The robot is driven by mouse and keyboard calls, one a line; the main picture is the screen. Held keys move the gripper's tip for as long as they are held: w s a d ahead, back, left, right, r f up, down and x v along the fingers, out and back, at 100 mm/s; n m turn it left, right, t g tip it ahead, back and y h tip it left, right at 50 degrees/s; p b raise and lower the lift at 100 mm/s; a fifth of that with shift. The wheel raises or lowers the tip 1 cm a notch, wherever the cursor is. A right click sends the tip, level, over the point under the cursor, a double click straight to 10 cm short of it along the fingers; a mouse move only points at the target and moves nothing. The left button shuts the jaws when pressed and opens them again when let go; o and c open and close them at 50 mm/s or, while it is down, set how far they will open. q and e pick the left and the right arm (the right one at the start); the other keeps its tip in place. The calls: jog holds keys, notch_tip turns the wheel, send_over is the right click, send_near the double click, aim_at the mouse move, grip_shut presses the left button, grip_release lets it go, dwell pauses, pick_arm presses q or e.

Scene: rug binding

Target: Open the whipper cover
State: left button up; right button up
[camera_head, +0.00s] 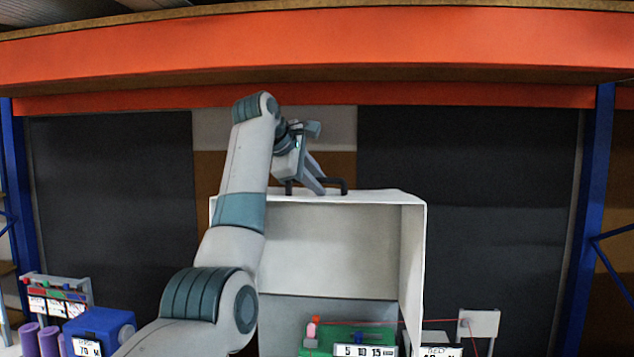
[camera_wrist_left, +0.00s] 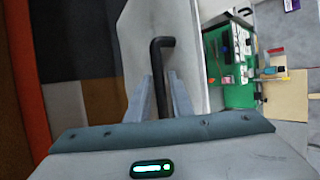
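The whipper cover (camera_head: 412,240) is a large pale box-shaped hood, seen from its open side with its inside showing, above the green machine (camera_head: 345,340). A black bar handle (camera_head: 343,186) stands on its top edge. My left gripper (camera_head: 318,190) is at this handle. In the left wrist view the handle (camera_wrist_left: 161,60) runs between the two fingers (camera_wrist_left: 160,85), which sit close against both its sides. The left gripper looks shut on it. The left forearm hides part of the cover's left side. My right gripper is in neither view.
An orange beam (camera_head: 400,45) crosses above the arm, with blue posts (camera_head: 590,200) at the sides. A blue box (camera_head: 98,328) and purple rolls (camera_head: 48,340) stand at lower left. A white wall box (camera_head: 480,323) is at lower right.

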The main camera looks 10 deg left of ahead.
pick_arm(q)
jog(key=shift+s, duration=0.15)
jog(key=shift+s+a+r+b, duration=0.3)
jog(key=shift+s+r+b, duration=0.1)
jog(key=shift+b, duration=0.15)
jog(key=b+v, duration=0.7)
jog(key=v, duration=0.9)
jog(key=shift+f, duration=0.1)
jog(key=shift+s+f, duration=0.1)
